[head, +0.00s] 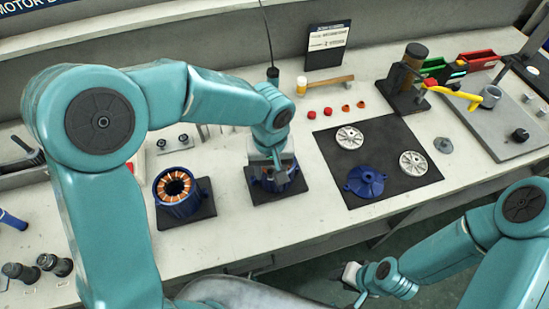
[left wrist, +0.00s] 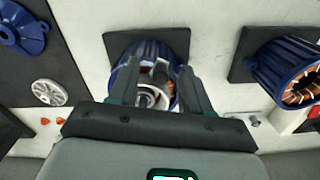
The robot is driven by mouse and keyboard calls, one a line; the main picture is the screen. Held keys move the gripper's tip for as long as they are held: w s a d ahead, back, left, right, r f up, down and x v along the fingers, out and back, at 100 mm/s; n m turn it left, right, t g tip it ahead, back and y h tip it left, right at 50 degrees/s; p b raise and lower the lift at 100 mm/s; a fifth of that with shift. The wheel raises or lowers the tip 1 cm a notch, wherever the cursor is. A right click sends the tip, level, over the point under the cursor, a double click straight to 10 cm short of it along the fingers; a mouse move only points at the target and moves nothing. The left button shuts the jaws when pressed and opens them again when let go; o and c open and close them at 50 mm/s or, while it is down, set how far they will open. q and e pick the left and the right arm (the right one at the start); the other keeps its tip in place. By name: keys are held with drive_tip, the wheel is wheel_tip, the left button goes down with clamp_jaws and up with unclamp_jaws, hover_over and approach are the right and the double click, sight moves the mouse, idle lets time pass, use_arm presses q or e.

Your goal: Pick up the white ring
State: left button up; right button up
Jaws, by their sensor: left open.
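A pale ring (left wrist: 149,98) shows in the left wrist view, between the fingers of my left gripper (left wrist: 158,82). It lies at the opening of a blue motor housing (left wrist: 148,50), which stands on a black base plate (left wrist: 178,40). My left gripper (head: 276,170) is open and points down over this housing (head: 270,182) in the head view, where the arm hides the ring. I cannot tell whether the fingers touch the ring. My right gripper (head: 350,274) is low at the right, away from the bench objects; its jaws are too small to read.
A second blue housing with copper windings (head: 178,192) stands to the left. A black mat (head: 400,140) to the right holds a blue cover (head: 366,182) and two pale discs (head: 349,137) (head: 413,163). A hammer (head: 328,84) and small red and orange parts (head: 328,111) lie behind.

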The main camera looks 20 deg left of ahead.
use_arm(q)
drive_tip(key=shift+s+f, duration=0.1)
clamp_jaws()
wheel_tip(320, 180, up, 20)
idle(0.6)
